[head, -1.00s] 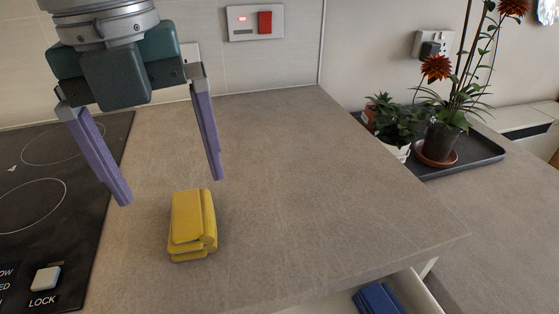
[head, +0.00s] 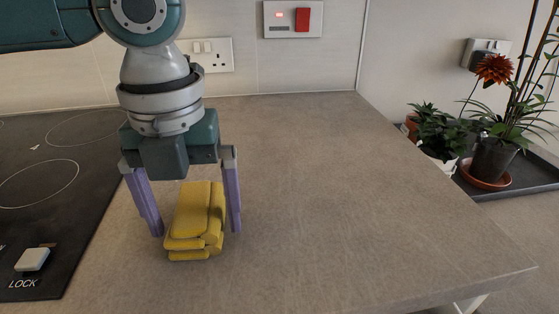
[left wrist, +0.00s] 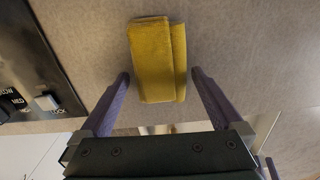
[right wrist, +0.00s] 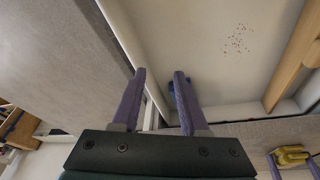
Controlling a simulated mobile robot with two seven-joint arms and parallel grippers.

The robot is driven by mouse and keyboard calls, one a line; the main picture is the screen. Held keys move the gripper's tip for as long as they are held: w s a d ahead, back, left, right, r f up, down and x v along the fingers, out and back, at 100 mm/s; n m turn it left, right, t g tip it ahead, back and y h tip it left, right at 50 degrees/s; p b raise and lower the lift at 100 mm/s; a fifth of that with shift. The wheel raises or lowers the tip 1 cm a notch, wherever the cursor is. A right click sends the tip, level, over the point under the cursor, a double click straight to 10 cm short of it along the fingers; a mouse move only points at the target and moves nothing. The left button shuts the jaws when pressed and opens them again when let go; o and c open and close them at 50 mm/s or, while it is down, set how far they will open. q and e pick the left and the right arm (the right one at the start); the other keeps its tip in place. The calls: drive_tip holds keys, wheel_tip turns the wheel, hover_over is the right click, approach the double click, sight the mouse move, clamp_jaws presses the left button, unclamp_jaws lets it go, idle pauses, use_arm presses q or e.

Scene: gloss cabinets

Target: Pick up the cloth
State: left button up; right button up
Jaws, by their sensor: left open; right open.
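A folded yellow cloth (head: 198,212) lies on the grey-brown counter, right of the black hob. My left gripper (head: 196,233) is open and points down, with one purple finger on each side of the cloth. In the left wrist view the cloth (left wrist: 157,58) lies ahead between the open fingertips (left wrist: 160,72), which seem apart from it. My right gripper (right wrist: 159,72) is open and empty in the right wrist view, over a pale drawer interior; it is outside the head view. The yellow cloth (right wrist: 290,155) also shows small at lower right there.
The hob (head: 50,190) with a LOCK knob (head: 33,259) is left of the cloth. A blue item (right wrist: 172,87) shows partly behind a right finger. Potted plants stand on a dark tray (head: 535,180) at right. The counter (head: 330,190) right of the cloth is clear.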

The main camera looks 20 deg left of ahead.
sight(195, 215)
use_arm(q)
drive_tip(key=shift+f, duration=0.2)
drive_tip(key=c, duration=1.2)
drive_tip(key=shift+r, duration=0.15)
drive_tip(key=shift+c, duration=0.2)
wheel_tip(195, 215, up, 20)
drive_tip(key=p, duration=0.3)
drive_tip(key=o, duration=0.8)
drive_tip(key=c, duration=0.6)
drive_tip(key=shift+c, duration=0.2)
